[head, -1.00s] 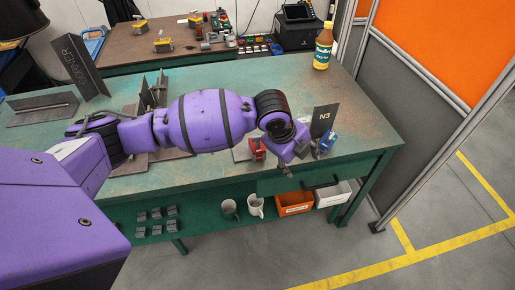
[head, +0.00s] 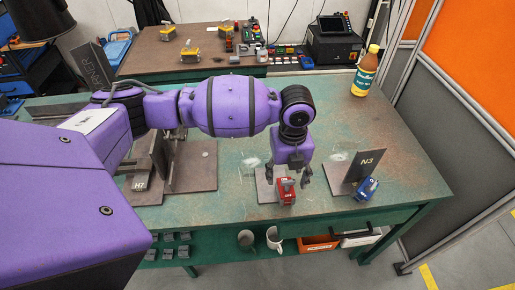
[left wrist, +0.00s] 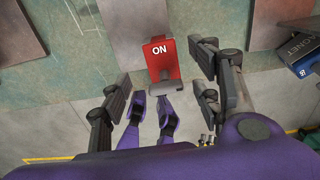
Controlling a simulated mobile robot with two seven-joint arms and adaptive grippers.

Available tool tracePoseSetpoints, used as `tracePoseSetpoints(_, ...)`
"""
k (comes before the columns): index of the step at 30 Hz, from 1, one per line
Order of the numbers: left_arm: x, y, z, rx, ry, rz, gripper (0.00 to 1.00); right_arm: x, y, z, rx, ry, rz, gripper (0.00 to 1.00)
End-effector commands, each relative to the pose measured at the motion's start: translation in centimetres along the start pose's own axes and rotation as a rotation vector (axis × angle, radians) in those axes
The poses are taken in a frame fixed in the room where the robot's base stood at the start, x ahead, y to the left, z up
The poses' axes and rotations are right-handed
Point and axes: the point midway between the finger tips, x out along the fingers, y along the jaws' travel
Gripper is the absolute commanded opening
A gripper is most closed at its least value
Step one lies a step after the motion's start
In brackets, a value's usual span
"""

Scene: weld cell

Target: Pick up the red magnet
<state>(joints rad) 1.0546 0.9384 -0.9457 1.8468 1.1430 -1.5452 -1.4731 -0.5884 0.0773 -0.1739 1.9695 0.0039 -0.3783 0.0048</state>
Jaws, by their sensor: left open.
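The red magnet (head: 286,192) stands on a grey plate near the front edge of the green table in the head view. In the left wrist view the red magnet (left wrist: 155,68), with "ON" in white on it, is just ahead of the fingertips and roughly centred between them. My left gripper (head: 288,178) points down at it. In the left wrist view the left gripper's (left wrist: 160,85) fingers are spread and hold nothing. I cannot tell whether a finger touches the magnet. My right gripper is not in view.
A blue magnet (head: 367,188) and an upright plate marked N3 (head: 362,168) are to the right. A bottle (head: 365,72) stands at the back right. Steel plates lie left. Mugs (head: 273,239) and an orange bin (head: 318,243) are on the shelf below.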

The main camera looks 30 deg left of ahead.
Motion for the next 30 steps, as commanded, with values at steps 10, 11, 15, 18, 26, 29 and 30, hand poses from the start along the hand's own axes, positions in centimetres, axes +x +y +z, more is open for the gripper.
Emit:
tracePoseSetpoints(10,3.8,-0.4,-0.4,0.0,0.0,-0.001,0.58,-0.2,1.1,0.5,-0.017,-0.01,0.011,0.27)
tracePoseSetpoints(11,4.2,-0.5,-0.4,0.0,0.0,0.0,0.58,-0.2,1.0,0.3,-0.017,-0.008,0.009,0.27)
tracePoseSetpoints(15,6.1,-0.5,-0.4,-0.001,-0.001,-0.001,0.58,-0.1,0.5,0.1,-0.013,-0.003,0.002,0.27)
tracePoseSetpoints(18,6.4,-0.5,-0.3,0.0,-0.003,-0.002,0.58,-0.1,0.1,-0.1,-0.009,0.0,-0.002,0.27)
tracePoseSetpoints(26,6.3,-0.5,-0.3,0.0,-0.004,-0.002,0.42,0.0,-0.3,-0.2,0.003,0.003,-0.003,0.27)
tracePoseSetpoints(29,6.3,-0.5,-0.3,0.0,-0.004,-0.002,0.29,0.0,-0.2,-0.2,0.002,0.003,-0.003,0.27)
tracePoseSetpoints(30,6.3,-0.5,-0.3,0.0,-0.004,-0.002,0.24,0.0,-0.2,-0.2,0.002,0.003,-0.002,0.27)
